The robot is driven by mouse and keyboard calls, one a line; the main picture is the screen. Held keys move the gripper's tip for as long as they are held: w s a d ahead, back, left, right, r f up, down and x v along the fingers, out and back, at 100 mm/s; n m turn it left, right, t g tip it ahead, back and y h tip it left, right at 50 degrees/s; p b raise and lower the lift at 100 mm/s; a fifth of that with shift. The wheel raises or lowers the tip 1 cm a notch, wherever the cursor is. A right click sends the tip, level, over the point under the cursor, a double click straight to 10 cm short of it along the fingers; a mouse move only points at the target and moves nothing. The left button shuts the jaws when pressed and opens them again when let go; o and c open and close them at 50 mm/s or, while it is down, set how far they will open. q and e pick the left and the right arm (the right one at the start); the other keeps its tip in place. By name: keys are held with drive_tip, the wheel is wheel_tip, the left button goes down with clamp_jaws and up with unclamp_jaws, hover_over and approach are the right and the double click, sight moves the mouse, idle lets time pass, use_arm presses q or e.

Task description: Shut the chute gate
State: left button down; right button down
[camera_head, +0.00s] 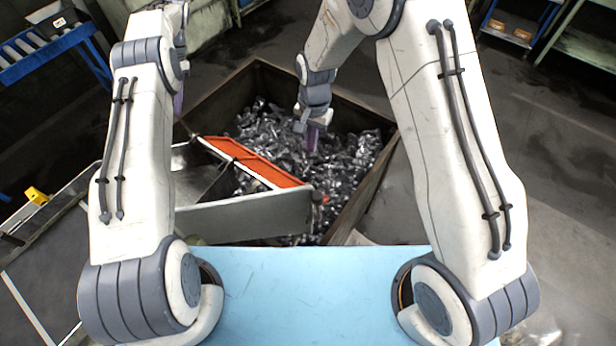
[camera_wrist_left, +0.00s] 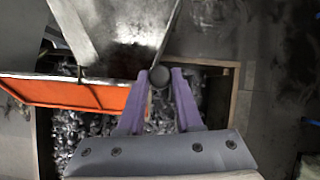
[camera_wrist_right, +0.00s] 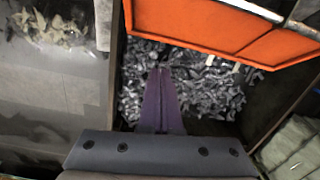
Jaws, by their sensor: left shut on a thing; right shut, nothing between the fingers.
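The orange panel (camera_head: 258,163), which looks like the chute gate, is at the bin end of the grey metal chute (camera_head: 245,217); I cannot tell how far it stands open. It also shows in the left wrist view (camera_wrist_left: 65,92) and the right wrist view (camera_wrist_right: 225,25). In the left wrist view, my left gripper (camera_wrist_left: 158,80) is shut on a dark round knob (camera_wrist_left: 160,76) at the end of a thin rod, right of the orange panel. In the head view my arm mostly hides this gripper. My right gripper (camera_head: 312,138) is shut and empty above the bolts, apart from the panel.
A dark square bin (camera_head: 375,180) full of loose metal bolts (camera_head: 345,155) lies below the chute. A light blue surface (camera_head: 310,290) is in front of me. A blue roller stand (camera_head: 50,45) is at the far left.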

use_arm(q)
drive_tip(key=shift+w+a+r, duration=0.1)
drive_tip(key=shift+w, duration=0.05)
use_arm(e)
wheel_tip(320, 180, down, 17)
drive_tip(key=m, duration=0.1)
drive_tip(key=shift+s+a+m, duration=0.3)
drive_tip(key=shift+s+a, duration=0.1)
drive_tip(key=shift+a, duration=0.05)
drive_tip(key=shift+s+f, duration=0.1)
drive_tip(key=shift+f, duration=0.05)
